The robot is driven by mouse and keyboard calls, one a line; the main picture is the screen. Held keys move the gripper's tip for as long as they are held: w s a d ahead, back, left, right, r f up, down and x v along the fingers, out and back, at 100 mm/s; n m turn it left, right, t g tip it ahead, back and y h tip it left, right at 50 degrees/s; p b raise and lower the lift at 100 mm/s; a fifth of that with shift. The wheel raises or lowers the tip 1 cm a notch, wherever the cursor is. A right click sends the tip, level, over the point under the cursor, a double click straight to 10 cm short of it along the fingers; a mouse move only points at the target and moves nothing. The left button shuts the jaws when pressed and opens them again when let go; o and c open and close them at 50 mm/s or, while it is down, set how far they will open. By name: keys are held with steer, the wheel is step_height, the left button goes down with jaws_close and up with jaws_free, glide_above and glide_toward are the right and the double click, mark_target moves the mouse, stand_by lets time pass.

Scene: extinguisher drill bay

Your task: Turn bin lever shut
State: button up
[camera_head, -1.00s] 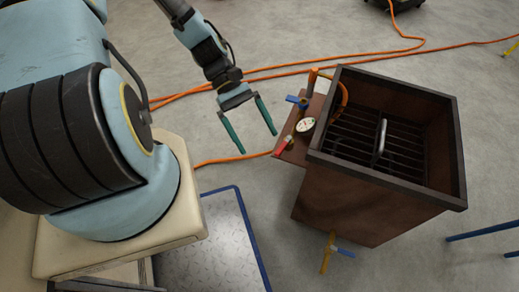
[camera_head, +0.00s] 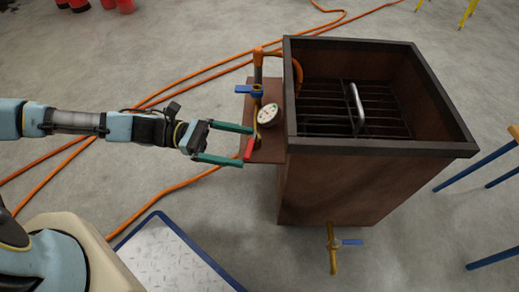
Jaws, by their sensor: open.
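The bin is a brown open-topped metal box (camera_head: 335,190) at the right of the head view. A side shelf (camera_head: 262,84) on its left carries a pipe with a blue lever (camera_head: 246,90), a white dial gauge (camera_head: 268,114) and a red lever (camera_head: 250,146). A brass valve (camera_head: 332,256) with another blue lever (camera_head: 351,242) sits low at the bin's front. My gripper (camera_head: 247,145) reaches in from the left, jaws open, green fingers pointing right. The red lever shows between its fingertips; I cannot tell whether they touch it.
Inside the bin are a dark grate (camera_head: 325,95) and a pale curved handle (camera_head: 357,106). Orange hoses (camera_head: 180,186) lie across the floor. A blue-edged plate (camera_head: 170,262) lies in front. Blue stool legs (camera_head: 480,160) stand at right. Red cylinders (camera_head: 122,5) are at the back left.

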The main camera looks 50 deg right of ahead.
steer(key=x, duration=0.6)
steer(key=shift+b, duration=0.45)
jaws_close()
stand_by(0.4)
